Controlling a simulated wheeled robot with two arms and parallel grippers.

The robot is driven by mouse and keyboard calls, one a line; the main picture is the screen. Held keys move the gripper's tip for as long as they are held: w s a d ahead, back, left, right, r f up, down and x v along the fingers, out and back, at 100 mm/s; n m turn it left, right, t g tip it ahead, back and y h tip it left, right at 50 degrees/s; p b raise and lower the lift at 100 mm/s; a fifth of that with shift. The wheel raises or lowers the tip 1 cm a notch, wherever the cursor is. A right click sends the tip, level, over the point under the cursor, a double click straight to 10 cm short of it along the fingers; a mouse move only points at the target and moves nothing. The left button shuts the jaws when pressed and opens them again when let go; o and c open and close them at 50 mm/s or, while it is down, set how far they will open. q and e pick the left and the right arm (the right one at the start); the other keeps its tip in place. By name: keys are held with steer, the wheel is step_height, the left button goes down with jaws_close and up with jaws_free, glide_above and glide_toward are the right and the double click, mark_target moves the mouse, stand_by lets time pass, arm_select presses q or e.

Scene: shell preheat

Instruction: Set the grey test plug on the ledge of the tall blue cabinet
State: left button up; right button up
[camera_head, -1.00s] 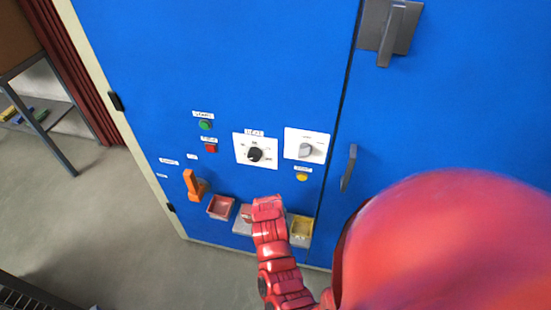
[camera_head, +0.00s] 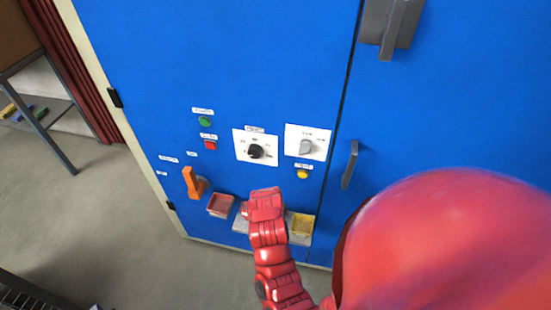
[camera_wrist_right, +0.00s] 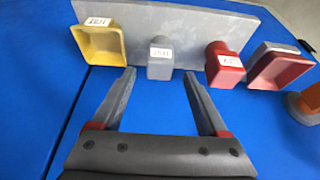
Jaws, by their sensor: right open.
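In the right wrist view the grey test plug (camera_wrist_right: 160,60), with a white label, is at the grey ledge (camera_wrist_right: 215,20) of the tall blue cabinet (camera_head: 260,60). A red plug (camera_wrist_right: 224,64) with a label is beside it. My right gripper (camera_wrist_right: 159,73) is open, with one finger on each side of the grey plug near the fingertips; I cannot tell whether they touch it. In the head view my red right arm hides the grey plug and the gripper. The ledge (camera_head: 240,225) shows partly there. My left gripper is not in view.
A yellow tray (camera_wrist_right: 97,42) and a red tray (camera_wrist_right: 279,68) flank the plugs. An orange handle (camera_head: 191,184), a black knob (camera_head: 256,151) and a grey knob (camera_head: 306,147) are on the cabinet front. A grey door handle (camera_head: 349,165) is to the right.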

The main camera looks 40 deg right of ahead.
steer(key=p+v, duration=0.1)
steer(key=v, duration=0.6)
stand_by(0.4)
